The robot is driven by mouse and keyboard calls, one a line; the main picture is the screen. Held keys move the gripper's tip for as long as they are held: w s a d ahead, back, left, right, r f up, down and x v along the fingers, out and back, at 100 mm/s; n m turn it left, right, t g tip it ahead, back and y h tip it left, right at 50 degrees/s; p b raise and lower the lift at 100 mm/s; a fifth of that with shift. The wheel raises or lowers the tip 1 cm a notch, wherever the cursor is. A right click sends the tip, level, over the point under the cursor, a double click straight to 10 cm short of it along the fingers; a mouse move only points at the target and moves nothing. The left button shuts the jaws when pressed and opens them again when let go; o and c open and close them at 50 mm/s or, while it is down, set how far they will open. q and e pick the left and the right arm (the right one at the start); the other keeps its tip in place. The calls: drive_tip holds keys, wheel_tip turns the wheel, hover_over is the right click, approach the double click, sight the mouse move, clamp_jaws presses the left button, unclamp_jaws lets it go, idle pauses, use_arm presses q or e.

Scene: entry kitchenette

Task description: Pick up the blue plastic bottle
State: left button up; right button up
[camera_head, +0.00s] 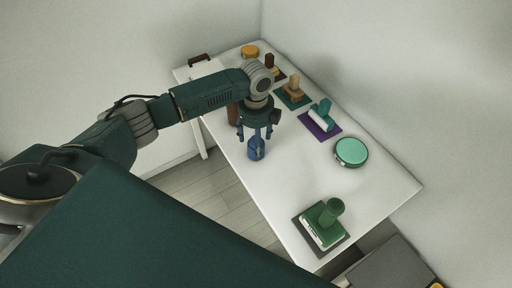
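The blue plastic bottle (256,151) stands on the white table near its left edge. My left gripper (255,136) points down just above it, with its fingers spread to either side of the bottle's top. The gripper looks open, and no grip on the bottle shows. The fingers and gripper body partly hide the bottle's upper part. I cannot tell whether the fingers touch it. My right gripper is not in view.
A brown cylinder (232,116) stands behind the gripper. Several block-and-handle items on mats, such as the green one (322,226), and a round teal container (351,151) line the white table (375,190). Its middle is clear. A wall borders the right.

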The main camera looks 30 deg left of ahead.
use_arm(q)
drive_tip(key=c, duration=1.2)
drive_tip(key=shift+c, duration=0.2)
drive_tip(key=shift+r, duration=0.15)
